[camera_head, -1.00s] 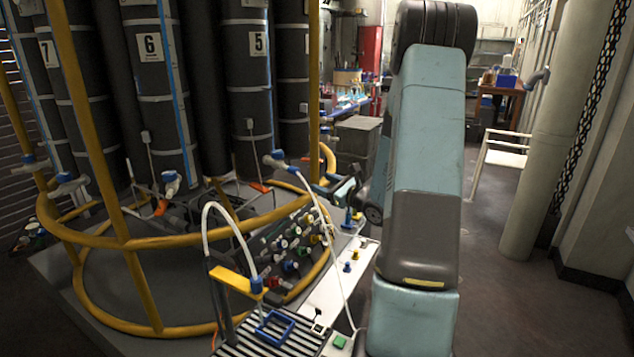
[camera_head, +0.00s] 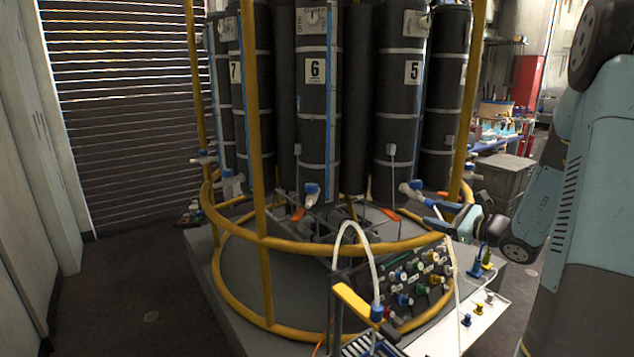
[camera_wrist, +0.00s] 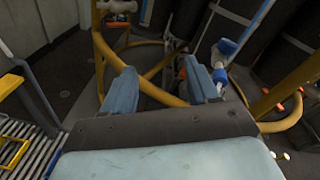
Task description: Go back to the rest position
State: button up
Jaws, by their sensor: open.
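My gripper (camera_head: 432,213) is open and empty, its two blue fingers apart, near the yellow rail at the right front of the rosette. The fingers also show in the wrist view (camera_wrist: 162,80), with yellow tubing of the frame behind the gap between them. My arm comes in from the right edge in the head view. The rosette has tall dark bottles, among them bottle 6 (camera_head: 315,90) and bottle 5 (camera_head: 408,95), inside a yellow tube frame (camera_head: 262,180). A blue-tipped white valve (camera_head: 408,190) on bottle 5 is close to the fingers; contact cannot be told.
A grey cabinet (camera_head: 500,180) is behind my gripper. Bare floor (camera_head: 130,290) lies left.

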jog(key=s+a+r+n+g, duration=0.3)
jog(key=s+a+n+g, duration=0.2)
jog(key=s+a+n, duration=0.25)
jog(key=s+a+r+n+g, duration=0.3)
jog(key=s+a+n+g, duration=0.25)
jog(key=s+a, duration=0.35)
jog(key=s+d+r+n+t+h, duration=0.1)
jog(key=s+d+r+n+h, duration=0.1)
jog(key=s+n+h, duration=0.3)
jog(key=s+d+r+n+t+h, duration=0.1)
jog(key=s+d+r+n+h, duration=0.2)
jog(key=s, duration=0.6)
jog(key=shift+s+d+r+n+h, duration=0.35)
jog(key=shift+n+h, duration=0.55)
jog(key=shift+n, duration=0.4)
jog(key=shift+t, duration=0.25)
